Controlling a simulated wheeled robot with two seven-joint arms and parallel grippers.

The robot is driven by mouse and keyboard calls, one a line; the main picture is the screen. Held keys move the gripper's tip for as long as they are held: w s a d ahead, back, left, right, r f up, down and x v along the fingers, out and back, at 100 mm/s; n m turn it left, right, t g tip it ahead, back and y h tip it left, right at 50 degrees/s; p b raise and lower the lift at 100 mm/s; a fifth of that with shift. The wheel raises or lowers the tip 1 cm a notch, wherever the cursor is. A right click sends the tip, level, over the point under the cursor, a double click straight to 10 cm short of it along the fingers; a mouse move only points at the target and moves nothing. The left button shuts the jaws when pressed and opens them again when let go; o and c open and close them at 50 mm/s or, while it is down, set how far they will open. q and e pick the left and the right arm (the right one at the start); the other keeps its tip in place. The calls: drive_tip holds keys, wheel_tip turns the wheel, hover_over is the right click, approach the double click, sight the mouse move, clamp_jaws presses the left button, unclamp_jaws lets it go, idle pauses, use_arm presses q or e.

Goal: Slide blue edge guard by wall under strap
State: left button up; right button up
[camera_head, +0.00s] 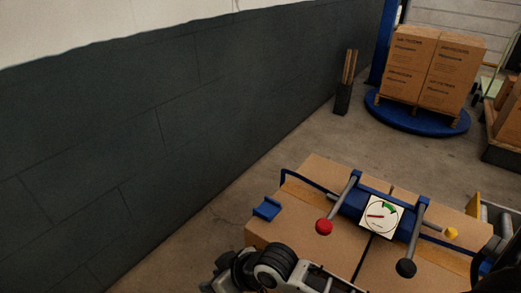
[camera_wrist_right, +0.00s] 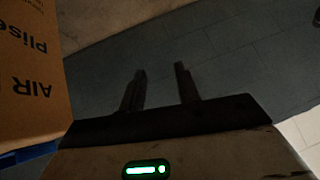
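The blue edge guard (camera_head: 266,208) sits on the wall-side top edge of the carton load (camera_head: 305,215) in the head view. It is a little nearer to me than the blue strap (camera_head: 305,183) and looks apart from it. The strap crosses the load under a tensioner with a dial gauge (camera_head: 381,216). My right gripper (camera_head: 208,286) is low in the head view, near the load's near left corner. In the right wrist view its two fingers (camera_wrist_right: 160,70) are apart with nothing between them, pointing toward the wall. My left gripper is not in view.
The tensioner has a red knob (camera_head: 324,227) and a black knob (camera_head: 406,268). The dark wall (camera_head: 130,140) runs along the left, with bare floor between it and the load.

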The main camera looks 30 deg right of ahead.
drive_tip(key=w+d+r+n+g+h, duration=0.1)
drive_tip(key=w+d+r+g+h, duration=0.1)
drive_tip(key=w+d+r+g, duration=0.35)
drive_tip(key=g+h+p, duration=0.1)
drive_tip(key=h, duration=0.2)
approach(259, 211)
drive_tip(key=shift+m, duration=0.3)
wheel_tip(259, 211, down, 8)
drive_tip(key=shift+a+f+b, duration=0.15)
drive_tip(key=shift+b, duration=0.45)
drive_tip(key=shift+c, duration=0.3)
drive_tip(key=shift+w, duration=0.1)
clamp_jaws()
